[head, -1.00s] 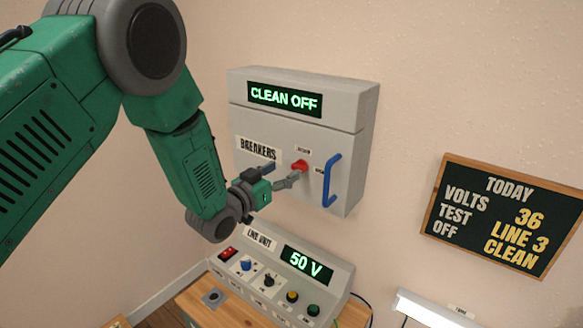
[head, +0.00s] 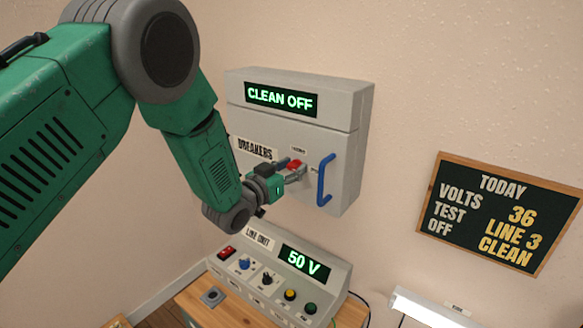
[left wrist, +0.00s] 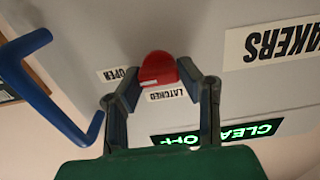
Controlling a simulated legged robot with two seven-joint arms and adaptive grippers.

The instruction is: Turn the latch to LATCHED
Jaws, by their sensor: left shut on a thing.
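The red latch (head: 295,164) is on the front of the grey breaker box (head: 349,150), left of the blue handle (head: 325,181). In the left wrist view, which is upside down, the red latch (left wrist: 158,68) sits near the LATCHED label (left wrist: 166,94) and the OPEN label (left wrist: 116,73). My left gripper (head: 294,170) is at the box front. In the wrist view its two fingers (left wrist: 157,84) are shut on the latch, one on each side. Which label the latch points to cannot be told. My right gripper is not in view.
The box display (head: 282,98) reads CLEAN OFF. Below stands the line unit (head: 330,288) with knobs and a 50 V display (head: 304,262). A chalkboard (head: 495,213) hangs right. The blue handle sticks out close beside the gripper.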

